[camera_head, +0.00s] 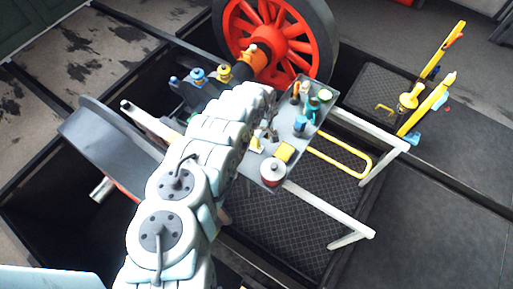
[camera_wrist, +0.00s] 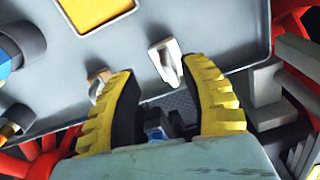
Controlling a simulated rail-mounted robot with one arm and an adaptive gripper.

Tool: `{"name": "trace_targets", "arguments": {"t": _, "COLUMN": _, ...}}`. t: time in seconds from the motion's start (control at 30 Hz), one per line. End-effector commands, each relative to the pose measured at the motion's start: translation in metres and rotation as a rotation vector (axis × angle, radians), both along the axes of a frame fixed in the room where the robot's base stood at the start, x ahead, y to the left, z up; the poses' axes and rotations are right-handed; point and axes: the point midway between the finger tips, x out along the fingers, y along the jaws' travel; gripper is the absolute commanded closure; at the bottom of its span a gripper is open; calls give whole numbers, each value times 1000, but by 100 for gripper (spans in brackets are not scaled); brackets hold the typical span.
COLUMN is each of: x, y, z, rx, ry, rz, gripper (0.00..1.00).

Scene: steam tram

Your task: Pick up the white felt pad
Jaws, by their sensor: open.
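A small white piece (camera_wrist: 165,62), which looks like the white felt pad, sits near the edge of the grey tray (camera_wrist: 205,25) in the wrist view. My gripper (camera_wrist: 160,76) is open and empty, its two yellow-and-black fingers on either side of the tray edge near the white piece. The white piece lies closer to the right finger and looks apart from it. In the head view my gripper (camera_head: 268,132) is over the tray (camera_head: 250,170), and a pale piece (camera_head: 256,146) shows just beside it, too small to identify surely.
A yellow block (camera_head: 285,151), a white-and-red pot (camera_head: 272,172), a blue jar (camera_head: 300,125) and several bottles crowd the tray. A tan piece (camera_wrist: 98,82) is by the left finger. A red spoked wheel (camera_head: 270,35) stands behind; a yellow rail (camera_head: 345,165) runs at right.

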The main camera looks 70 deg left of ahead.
Motion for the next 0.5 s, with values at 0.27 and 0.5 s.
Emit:
{"name": "trace_targets", "arguments": {"t": 0.27, "x": -3, "y": -1, "z": -17, "rx": 1, "ry": -1, "rz": -1, "gripper": 55}}
{"name": "trace_targets", "arguments": {"t": 0.5, "x": -6, "y": -4, "z": -46, "rx": -1, "ry": -1, "rz": 0, "gripper": 55}}
